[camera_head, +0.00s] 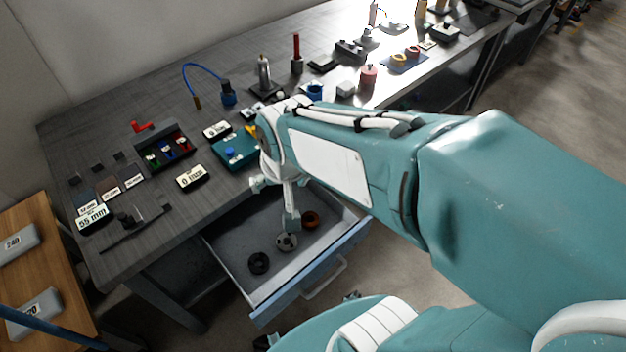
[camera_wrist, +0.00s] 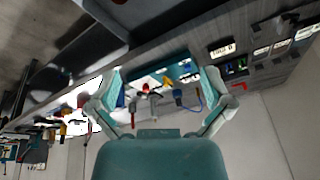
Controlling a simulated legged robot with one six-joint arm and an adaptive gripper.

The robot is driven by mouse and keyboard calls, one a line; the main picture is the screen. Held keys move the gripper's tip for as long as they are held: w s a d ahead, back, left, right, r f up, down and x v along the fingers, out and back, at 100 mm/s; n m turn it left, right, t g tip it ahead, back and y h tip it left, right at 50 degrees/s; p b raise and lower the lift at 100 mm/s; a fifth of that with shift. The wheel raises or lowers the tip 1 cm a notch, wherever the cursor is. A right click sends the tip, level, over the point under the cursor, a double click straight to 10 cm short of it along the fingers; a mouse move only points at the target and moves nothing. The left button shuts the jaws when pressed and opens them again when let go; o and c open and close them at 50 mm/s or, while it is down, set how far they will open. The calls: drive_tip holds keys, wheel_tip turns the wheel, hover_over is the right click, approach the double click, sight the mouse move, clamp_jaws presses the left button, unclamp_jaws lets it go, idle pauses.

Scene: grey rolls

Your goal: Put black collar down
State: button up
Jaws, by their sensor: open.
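A black collar (camera_head: 259,263) lies flat in the open drawer (camera_head: 236,268), towards its front left in the head view. It is apart from my gripper. My gripper (camera_head: 274,202) is over the drawer, partly hidden by my own arm. In the wrist view my gripper (camera_wrist: 160,82) has its two fingers spread wide, with nothing held between them. A grey ring (camera_head: 287,242) and an orange-brown ring (camera_head: 311,219) lie in the drawer to the right of the black collar. I cannot make out the collar in the wrist view.
The grey bench top (camera_head: 110,165) stands above and behind the drawer. A teal tray (camera_head: 236,150), a dark bin with coloured parts (camera_head: 165,148) and a 0 mm label block (camera_head: 191,178) are near its edge. The drawer handle (camera_head: 325,279) sticks out in front.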

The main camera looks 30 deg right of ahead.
drive_tip(key=s+d+r+n+t, duration=0.2)
drive_tip(key=s+d+r, duration=0.1)
drive_tip(key=s+r, duration=0.4)
drive_tip(key=shift+s, duration=0.55)
drive_tip(key=shift+d, duration=0.1)
idle(0.8)
